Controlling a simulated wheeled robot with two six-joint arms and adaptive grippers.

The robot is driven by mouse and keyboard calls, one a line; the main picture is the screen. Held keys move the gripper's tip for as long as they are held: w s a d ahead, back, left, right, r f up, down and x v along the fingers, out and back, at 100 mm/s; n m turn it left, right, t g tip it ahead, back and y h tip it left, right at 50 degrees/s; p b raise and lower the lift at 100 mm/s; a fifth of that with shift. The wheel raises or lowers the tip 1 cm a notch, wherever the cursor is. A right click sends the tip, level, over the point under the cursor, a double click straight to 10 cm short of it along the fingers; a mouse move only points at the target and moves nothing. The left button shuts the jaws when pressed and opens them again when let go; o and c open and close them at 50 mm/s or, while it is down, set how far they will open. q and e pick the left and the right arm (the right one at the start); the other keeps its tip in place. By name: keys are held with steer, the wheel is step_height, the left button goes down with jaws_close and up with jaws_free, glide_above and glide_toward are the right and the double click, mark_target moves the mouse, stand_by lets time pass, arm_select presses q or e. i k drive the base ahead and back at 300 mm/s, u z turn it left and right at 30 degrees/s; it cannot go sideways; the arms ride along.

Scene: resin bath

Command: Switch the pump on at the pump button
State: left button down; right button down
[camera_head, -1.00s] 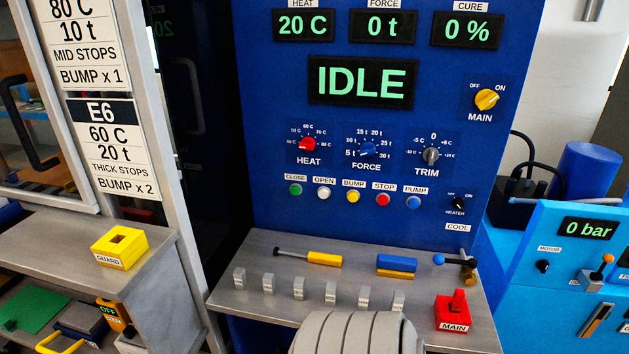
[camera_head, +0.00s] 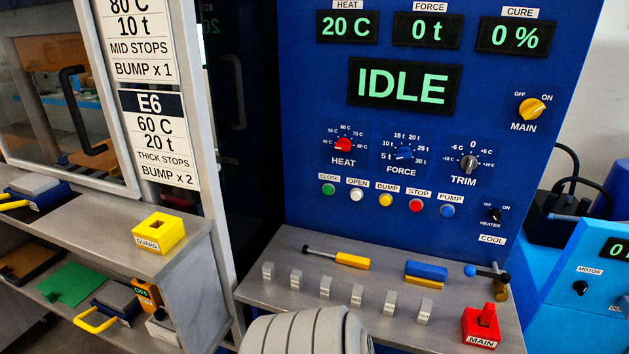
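The pump button (camera_head: 447,210) is a small round blue button under the white PUMP label, at the right end of a row of buttons on the blue control panel (camera_head: 300,150). Nothing covers it. The display above (camera_head: 404,84) reads IDLE, and the force display (camera_head: 427,30) reads 0 t. Neither of my grippers is in view. A grey ribbed shape at the bottom middle cannot be told for sure.
A grey shelf (camera_head: 262,292) juts out below the panel. It bears a yellow-handled tool (camera_head: 352,260), a blue and yellow block (camera_head: 426,271), small grey blocks and a red MAIN switch (camera_head: 481,325). A yellow GUARD block (camera_head: 159,232) sits on the left bench.

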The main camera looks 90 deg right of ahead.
mark_target(447, 211)
steer(key=k, duration=1)
steer(key=z, duration=1.65)
